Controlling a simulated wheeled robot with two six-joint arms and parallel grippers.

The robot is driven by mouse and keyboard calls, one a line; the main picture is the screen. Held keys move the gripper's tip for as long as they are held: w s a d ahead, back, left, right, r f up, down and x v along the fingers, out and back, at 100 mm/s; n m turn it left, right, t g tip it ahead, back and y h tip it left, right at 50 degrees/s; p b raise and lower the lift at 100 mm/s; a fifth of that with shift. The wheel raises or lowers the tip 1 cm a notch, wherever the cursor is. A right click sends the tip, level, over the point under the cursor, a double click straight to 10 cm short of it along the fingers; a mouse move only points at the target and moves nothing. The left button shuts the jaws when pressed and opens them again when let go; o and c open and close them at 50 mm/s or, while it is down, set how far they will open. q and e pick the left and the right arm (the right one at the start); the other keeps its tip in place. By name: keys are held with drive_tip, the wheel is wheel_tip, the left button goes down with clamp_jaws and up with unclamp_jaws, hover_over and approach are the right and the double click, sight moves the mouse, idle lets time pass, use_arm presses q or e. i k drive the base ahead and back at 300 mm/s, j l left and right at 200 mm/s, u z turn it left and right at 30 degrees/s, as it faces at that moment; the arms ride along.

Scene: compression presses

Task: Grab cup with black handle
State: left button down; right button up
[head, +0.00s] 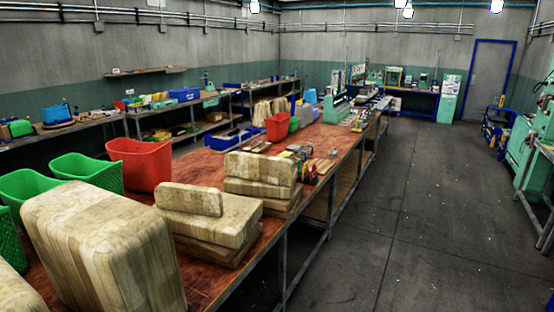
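I cannot make out a cup with a black handle in the head view. Small items (307,165) lie in a cluster on the long wooden table (215,276), just behind the wrapped blocks, and they are too small to tell apart. Neither of my grippers shows in this view.
Large wrapped blocks (103,250) and stacked ones (260,178) crowd the near table. Red bins (140,163) and green bins (86,172) stand along its left side. Shelving benches (180,108) line the left wall. The concrete floor (420,215) on the right is clear, with green machines (541,120) beyond.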

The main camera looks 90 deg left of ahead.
sight(306, 147)
drive_tip(key=i+j+u, duration=0.1)
drive_tip(key=u, duration=0.3)
drive_tip(key=i+j+u, duration=0.1)
drive_tip(key=j+u, duration=0.15)
drive_tip(key=u, duration=0.15)
drive_tip(key=i+j+u, duration=0.1)
drive_tip(key=u, duration=0.35)
drive_tip(key=i+u, duration=0.15)
drive_tip(key=u, duration=0.25)
drive_tip(key=i+j+u, duration=0.1)
drive_tip(key=u, duration=0.3)
drive_tip(key=i+l+u, duration=0.15)
drive_tip(key=i+u, duration=0.3)
drive_tip(key=i+l+u, duration=0.45)
drive_tip(key=i, duration=0.15)
drive_tip(key=i+l+u, duration=0.4)
drive_tip(key=i+l, duration=0.6)
drive_tip(key=l, duration=0.25)
drive_tip(key=i+l, duration=0.35)
